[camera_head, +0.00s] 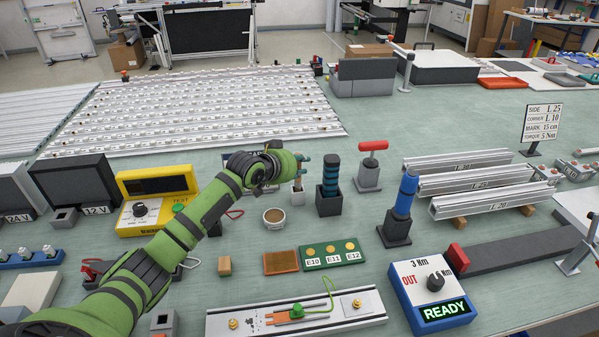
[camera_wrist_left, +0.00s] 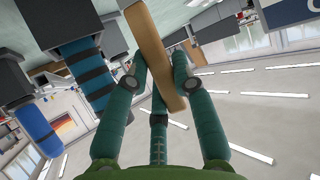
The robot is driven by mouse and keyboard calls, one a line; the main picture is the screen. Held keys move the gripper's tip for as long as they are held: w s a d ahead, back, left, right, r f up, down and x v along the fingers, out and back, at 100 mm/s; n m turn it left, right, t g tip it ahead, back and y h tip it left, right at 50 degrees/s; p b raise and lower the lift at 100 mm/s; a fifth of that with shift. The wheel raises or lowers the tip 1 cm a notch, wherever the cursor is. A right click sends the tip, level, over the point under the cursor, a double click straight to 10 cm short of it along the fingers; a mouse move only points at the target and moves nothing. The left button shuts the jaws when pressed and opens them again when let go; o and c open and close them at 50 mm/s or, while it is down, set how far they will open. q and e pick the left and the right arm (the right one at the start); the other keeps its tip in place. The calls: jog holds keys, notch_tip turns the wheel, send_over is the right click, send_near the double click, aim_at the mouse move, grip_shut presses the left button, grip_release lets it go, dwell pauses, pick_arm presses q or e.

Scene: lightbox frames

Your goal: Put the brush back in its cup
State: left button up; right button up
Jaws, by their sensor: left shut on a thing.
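My left gripper (camera_head: 302,165) is shut on the brush. The left wrist view shows its teal fingers (camera_wrist_left: 160,68) on both sides of the flat wooden handle of the brush (camera_wrist_left: 152,35). In the head view a short piece of the brush (camera_head: 297,184) shows below the fingers. A small light grey cup (camera_head: 298,198) stands directly under it. The brush's lower end meets the cup's top in the picture; I cannot tell whether it is inside or just above. The bristles are not clearly visible. My right gripper is not in view.
A dark holder with a blue-banded tool (camera_head: 330,185) stands close right of the cup. A round dish (camera_head: 274,217) sits in front to the left. A yellow tester (camera_head: 158,200) is further left. A blue-handled tool (camera_head: 404,195) stands to the right.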

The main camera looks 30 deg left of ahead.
pick_arm(q)
notch_tip(320, 180, down, 3)
jog(key=shift+s+r, duration=0.1)
jog(key=o, duration=0.8)
jog(key=shift+o, duration=0.8)
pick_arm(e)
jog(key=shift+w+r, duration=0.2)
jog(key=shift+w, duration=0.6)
pick_arm(q)
jog(key=b+v, duration=0.1)
jog(key=v, duration=1.1)
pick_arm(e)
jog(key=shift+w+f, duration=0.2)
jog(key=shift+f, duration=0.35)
